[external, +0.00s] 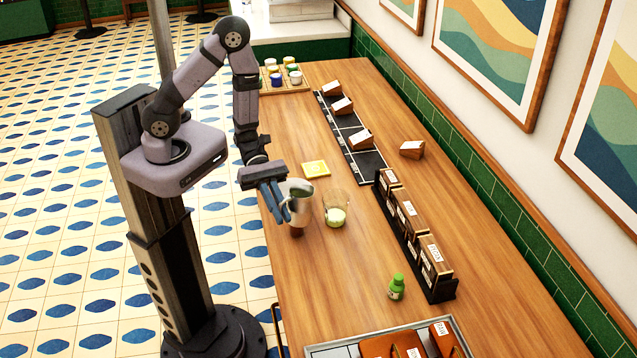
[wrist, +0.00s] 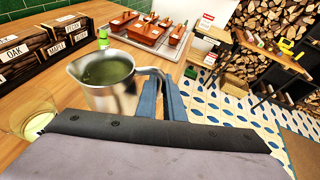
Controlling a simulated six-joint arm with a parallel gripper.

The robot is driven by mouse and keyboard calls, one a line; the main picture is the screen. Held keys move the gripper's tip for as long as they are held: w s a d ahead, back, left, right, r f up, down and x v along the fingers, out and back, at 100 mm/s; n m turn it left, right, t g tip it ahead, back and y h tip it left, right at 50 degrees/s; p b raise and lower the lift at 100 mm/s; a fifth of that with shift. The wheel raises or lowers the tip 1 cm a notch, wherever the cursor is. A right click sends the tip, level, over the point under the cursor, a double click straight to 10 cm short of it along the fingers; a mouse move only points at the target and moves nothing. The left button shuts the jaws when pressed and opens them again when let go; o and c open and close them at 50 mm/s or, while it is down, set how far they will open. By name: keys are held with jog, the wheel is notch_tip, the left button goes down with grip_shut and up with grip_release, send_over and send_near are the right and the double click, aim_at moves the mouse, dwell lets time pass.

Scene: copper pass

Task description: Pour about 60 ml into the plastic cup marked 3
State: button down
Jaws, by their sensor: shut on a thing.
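A metal pitcher (external: 300,211) with green liquid in it is held by its handle in my gripper (external: 279,200). In the wrist view the pitcher (wrist: 112,98) looks close to upright, and the blue fingers of my gripper (wrist: 162,100) are shut on the handle. A clear plastic cup (external: 337,208) stands on the counter just right of the pitcher, with pale green liquid in its lower part. The cup also shows at the left edge of the wrist view (wrist: 32,118), partly cut off. I cannot read a mark on it. No stream shows between pitcher and cup.
A yellow card (external: 316,169) lies behind the cup. A green bottle (external: 397,287) stands nearer the front. Labelled wooden boxes (external: 408,217) stand in a black rack (external: 442,289) to the right. A tray (external: 462,338) with brown blocks is at the front. Counter around the cup is clear.

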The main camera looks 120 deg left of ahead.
jog(key=shift+s+d+f+m+y+p, duration=0.2)
jog(key=shift+d+f+m+y+p, duration=0.3)
jog(key=shift+f+p, duration=0.55)
jog(key=shift+r, duration=0.2)
